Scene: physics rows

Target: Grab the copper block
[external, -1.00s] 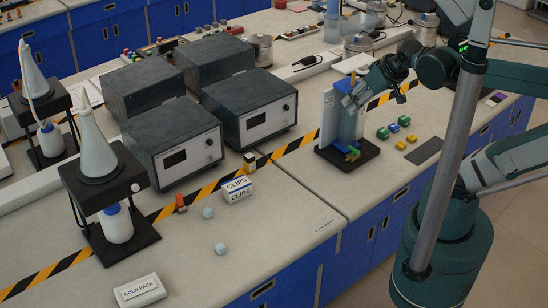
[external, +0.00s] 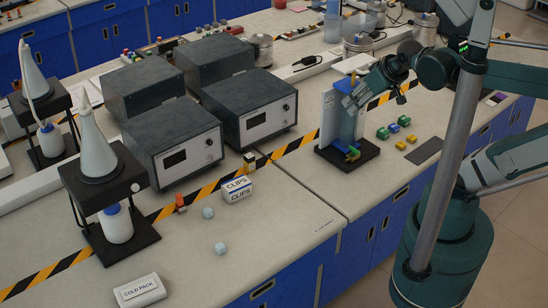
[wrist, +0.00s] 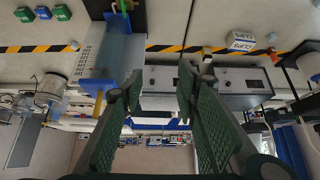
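A small reddish-brown block (external: 180,203), which looks like the copper block, lies on the bench beside the striped tape, left of the CLIPS boxes.
The upright panel (external: 331,119) on its black base is close to my gripper. CLIPS boxes (external: 237,190), a brass-and-black block (external: 249,161) and two pale blue cubes (external: 220,248) are near the reddish block. Grey instrument boxes (external: 171,137) stand behind. The front bench is largely clear.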

